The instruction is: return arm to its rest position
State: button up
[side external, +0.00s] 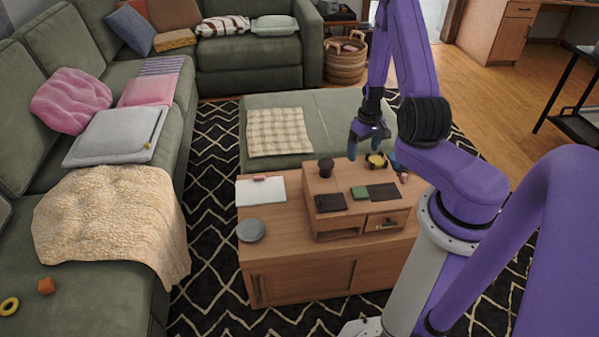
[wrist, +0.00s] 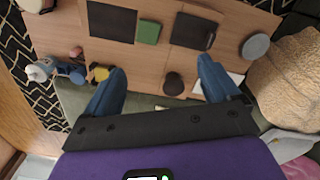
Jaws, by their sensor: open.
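My gripper (side external: 370,137) hangs above the back edge of the wooden coffee table (side external: 300,280), pointing down. In the wrist view my gripper (wrist: 160,65) has its two blue fingers spread wide, with nothing held between them. A dark cup (side external: 326,167) stands on the table's raised part; in the wrist view the dark cup (wrist: 173,83) shows between the fingers, below them and apart. A yellow-and-black object (side external: 376,160) lies under the gripper in the side view. In the wrist view a yellow object (wrist: 99,72) is partly hidden beside the left finger.
The raised part holds a green box (side external: 359,193), a dark mat (side external: 383,191) and a black folder (side external: 331,202). A green ottoman (side external: 225,125) is behind; a sofa (side external: 240,68) surrounds the left and back.

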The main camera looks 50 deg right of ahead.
jog(key=w+a+r+n, duration=0.4)
jog(key=w+a+r, duration=0.3)
jog(key=a, duration=0.1)
jog(key=a+r+n, duration=0.4)
jog(key=a+r, duration=0.4)
jog(key=a, duration=0.5)
jog(key=s+a+r+n, duration=0.3)
jog(key=s, duration=0.4)
jog(key=s+a+r+n, duration=0.3)
jog(key=s+r, duration=0.1)
jog(key=s, duration=0.4)
jog(key=s+a+r+n, duration=0.3)
jog(key=s+a, duration=0.1)
jog(key=s, duration=0.3)
jog(key=shift+s+r+y, duration=0.2)
jog(key=shift+s+y, duration=0.1)
jog(key=shift+s, duration=0.05)
